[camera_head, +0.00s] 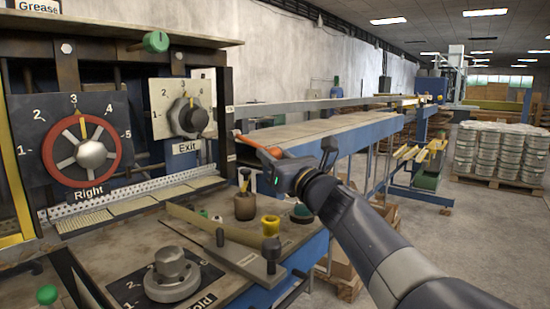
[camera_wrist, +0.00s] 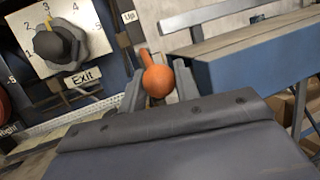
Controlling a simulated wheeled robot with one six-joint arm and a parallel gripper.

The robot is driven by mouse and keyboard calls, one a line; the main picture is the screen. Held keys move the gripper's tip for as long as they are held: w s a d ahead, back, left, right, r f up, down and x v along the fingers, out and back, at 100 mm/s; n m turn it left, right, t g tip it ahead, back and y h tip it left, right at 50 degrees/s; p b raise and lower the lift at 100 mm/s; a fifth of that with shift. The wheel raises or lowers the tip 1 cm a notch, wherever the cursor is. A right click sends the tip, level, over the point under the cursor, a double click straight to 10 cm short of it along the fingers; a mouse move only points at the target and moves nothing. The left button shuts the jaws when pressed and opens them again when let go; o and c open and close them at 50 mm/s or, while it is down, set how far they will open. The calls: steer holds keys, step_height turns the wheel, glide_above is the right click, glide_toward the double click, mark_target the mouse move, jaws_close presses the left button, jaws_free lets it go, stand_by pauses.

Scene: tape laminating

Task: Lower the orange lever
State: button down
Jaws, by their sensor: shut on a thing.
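The orange lever (camera_head: 254,143) sticks out to the right from the machine's side post, with a round knob at its end. In the wrist view, its orange ball knob (camera_wrist: 158,82) sits between the two grey fingers, with the short shaft rising up behind it. My gripper (camera_head: 272,157) is shut on the knob at the machine's right side. The fingers partly hide the knob in the head view.
The Exit dial (camera_head: 187,114) and the Right dial (camera_head: 90,153) are on the machine face to the left. A long blue-sided conveyor (camera_head: 340,128) runs behind my gripper.

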steer(key=shift+f, duration=0.15)
steer(key=c, duration=1.1)
jaws_free()
steer(key=shift+a, duration=0.1)
steer(key=b+v, duration=0.1)
steer(key=v, duration=0.9)
steer(key=shift+s+d, duration=0.25)
steer(key=shift+a, duration=0.1)
steer(key=p+x, duration=0.1)
steer(key=x, duration=0.9)
steer(key=shift+w+a, duration=0.1)
steer(key=shift+w, duration=0.1)
steer(key=shift+w+r, duration=0.15)
steer(key=shift+r, duration=0.1)
steer(key=shift+r+p, duration=0.15)
steer(key=shift+p, duration=0.2)
steer(key=shift+f, duration=0.2)
